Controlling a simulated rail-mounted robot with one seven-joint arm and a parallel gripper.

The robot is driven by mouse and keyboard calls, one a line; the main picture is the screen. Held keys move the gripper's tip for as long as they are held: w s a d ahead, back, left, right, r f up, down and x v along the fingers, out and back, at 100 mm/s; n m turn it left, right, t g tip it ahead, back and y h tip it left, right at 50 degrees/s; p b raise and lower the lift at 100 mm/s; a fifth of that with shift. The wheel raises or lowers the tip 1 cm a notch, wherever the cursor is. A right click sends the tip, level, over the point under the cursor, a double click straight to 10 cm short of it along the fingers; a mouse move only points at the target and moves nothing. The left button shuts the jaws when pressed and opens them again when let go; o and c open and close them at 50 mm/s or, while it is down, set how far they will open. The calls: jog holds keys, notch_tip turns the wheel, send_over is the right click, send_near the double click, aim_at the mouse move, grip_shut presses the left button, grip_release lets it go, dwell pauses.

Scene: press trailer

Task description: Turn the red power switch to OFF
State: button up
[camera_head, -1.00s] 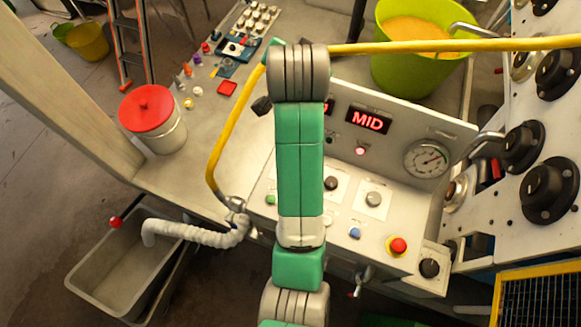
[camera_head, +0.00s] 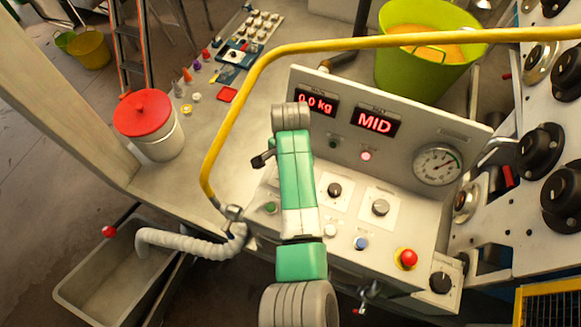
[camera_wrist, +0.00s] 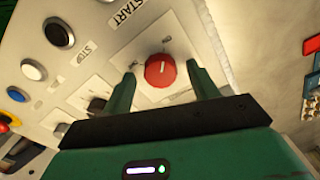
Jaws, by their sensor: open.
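The red power switch (camera_wrist: 160,71) is a round red knob with a small white mark, on a pale plate of the control panel in the wrist view. My gripper (camera_wrist: 161,74) is open, with one green finger on each side of the knob. Whether the fingers touch it, or how far they reach along it, I cannot tell. The markings around the knob are too small to read. In the head view the switch is not visible, and my green and grey arm covers part of the panel.
A green button (camera_head: 270,207), dark knob (camera_head: 334,190), grey knob (camera_head: 380,207), blue button (camera_head: 361,243) and red emergency button (camera_head: 408,258) share the panel. A yellow hose (camera_head: 240,98) arches behind my arm. A lidded pot (camera_head: 150,125) stands left.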

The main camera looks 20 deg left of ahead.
jog(key=shift+f, duration=0.15)
jog(key=c, duration=1)
